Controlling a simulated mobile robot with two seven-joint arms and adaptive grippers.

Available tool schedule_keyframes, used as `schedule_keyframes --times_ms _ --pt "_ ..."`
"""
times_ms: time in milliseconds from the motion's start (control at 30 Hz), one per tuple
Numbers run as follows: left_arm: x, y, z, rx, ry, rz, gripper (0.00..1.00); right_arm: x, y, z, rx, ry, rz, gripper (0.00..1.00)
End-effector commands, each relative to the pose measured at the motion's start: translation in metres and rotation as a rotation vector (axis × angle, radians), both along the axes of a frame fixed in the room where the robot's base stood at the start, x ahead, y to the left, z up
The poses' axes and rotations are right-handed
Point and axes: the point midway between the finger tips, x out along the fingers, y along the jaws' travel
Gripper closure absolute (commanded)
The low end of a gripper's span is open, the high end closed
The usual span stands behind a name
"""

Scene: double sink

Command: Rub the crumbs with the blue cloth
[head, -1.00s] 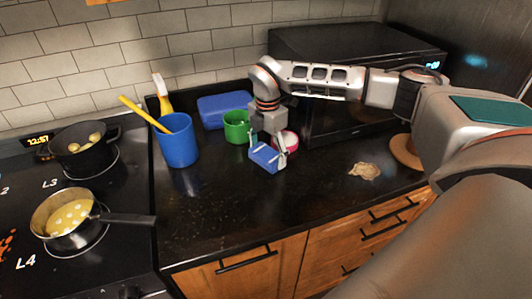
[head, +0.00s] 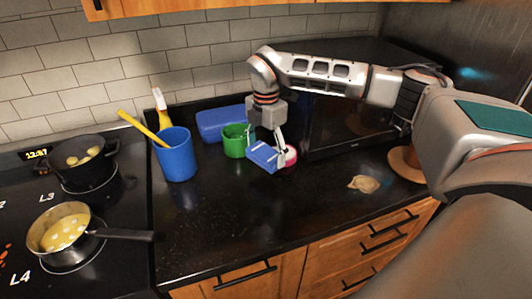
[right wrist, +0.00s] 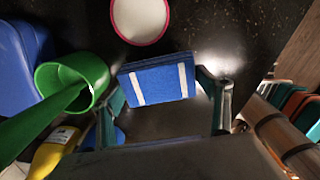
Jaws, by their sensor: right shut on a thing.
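The blue cloth (head: 262,157), folded with white stripes, is in my right gripper (head: 267,144). In the right wrist view the cloth (right wrist: 155,83) is seen close up between the two fingers (right wrist: 165,95). In the head view it appears in front of the green cup, over the counter; I cannot tell if it touches the counter. Faint specks that look like crumbs (head: 195,232) lie on the dark counter at the front left, apart from the cloth. My left gripper is not in view.
A blue cup (head: 175,155) with a yellow utensil, a green cup (head: 236,141), a blue box (head: 221,123) and a pink-rimmed round item (head: 290,156) stand nearby. A tan lump (head: 363,184) lies right. Pots (head: 62,228) are on the stove. The front counter is mostly clear.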

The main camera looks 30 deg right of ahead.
Motion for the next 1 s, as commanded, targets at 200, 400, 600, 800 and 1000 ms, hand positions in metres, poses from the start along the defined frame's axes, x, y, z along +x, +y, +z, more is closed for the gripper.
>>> schedule_keyframes --times_ms 200,400,600,800,1000 --pt "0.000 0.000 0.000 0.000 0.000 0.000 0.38 0.001 0.000 0.006 0.000 -0.002 0.000 0.46" --pt "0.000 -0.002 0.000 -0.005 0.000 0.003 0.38 0.001 0.000 0.023 0.001 -0.003 0.000 0.46" --pt "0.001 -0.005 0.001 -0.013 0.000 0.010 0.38 0.000 0.000 0.030 0.000 0.000 0.000 0.46" --pt "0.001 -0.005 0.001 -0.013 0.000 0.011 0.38 0.000 0.000 0.030 0.000 0.000 0.000 0.46" --pt "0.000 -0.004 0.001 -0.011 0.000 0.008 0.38 0.000 0.000 0.030 0.000 0.000 0.000 0.46"
